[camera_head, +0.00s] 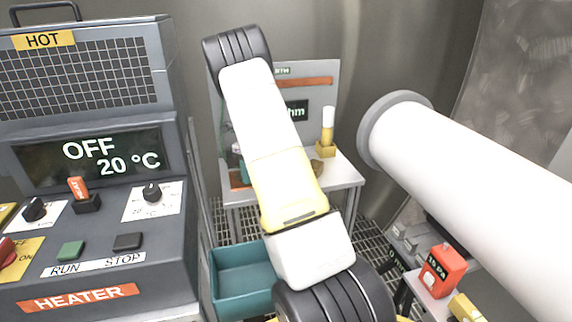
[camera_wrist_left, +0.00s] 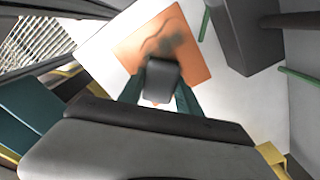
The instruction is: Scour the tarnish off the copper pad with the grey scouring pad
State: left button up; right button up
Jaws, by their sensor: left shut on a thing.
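The copper pad (camera_wrist_left: 192,58) is an orange square on a white bench top in the left wrist view. Dark tarnish streaks (camera_wrist_left: 160,42) and a blurred dark patch mark its middle. My left gripper (camera_wrist_left: 162,92) is shut on the grey scouring pad (camera_wrist_left: 163,76), a small dark block held over the pad's near part. I cannot tell whether it touches the copper. In the head view, my arm hides the gripper and most of the copper pad; a strip of orange (camera_head: 239,178) shows left of the arm. My right gripper is not in view.
The small bench (camera_head: 343,178) has a back panel with a display and a yellow-based white-topped item (camera_head: 327,128). A teal bin (camera_head: 238,275) stands below. A heater console (camera_head: 90,180) fills the left. A red box (camera_head: 442,270) is at lower right.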

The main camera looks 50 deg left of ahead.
aim_at(231, 177)
pick_arm(q)
jog(key=shift+w+d+f, duration=0.1)
jog(key=shift+w+d, duration=0.4)
jog(key=shift+w, duration=0.35)
jog(key=shift+w+d, duration=0.45)
jog(key=shift+w, duration=0.4)
jog(key=shift+w+a, duration=0.4)
jog(key=shift+a, duration=0.35)
jog(key=shift+s+a, duration=0.6)
jog(key=shift+s, duration=0.5)
jog(key=shift+s+a, duration=0.55)
jog(key=shift+s, duration=0.55)
jog(key=shift+s+a, duration=0.6)
jog(key=shift+s, duration=0.5)
jog(key=shift+s+a, duration=0.4)
jog(key=shift+s, duration=0.35)
jog(key=shift+s+a, duration=0.35)
jog(key=shift+s, duration=0.4)
jog(key=shift+w+a, duration=0.4)
jog(key=shift+a, duration=0.3)
jog(key=shift+w+d, duration=0.45)
jog(key=shift+w, duration=0.35)
jog(key=shift+w+d, duration=0.4)
jog(key=shift+w, duration=0.4)
jog(key=shift+w+d, duration=0.55)
jog(key=shift+w, duration=0.5)
jog(key=shift+w+d, duration=0.55)
jog(key=shift+w, duration=0.5)
jog(key=shift+w+d, duration=0.55)
jog(key=shift+w, duration=0.5)
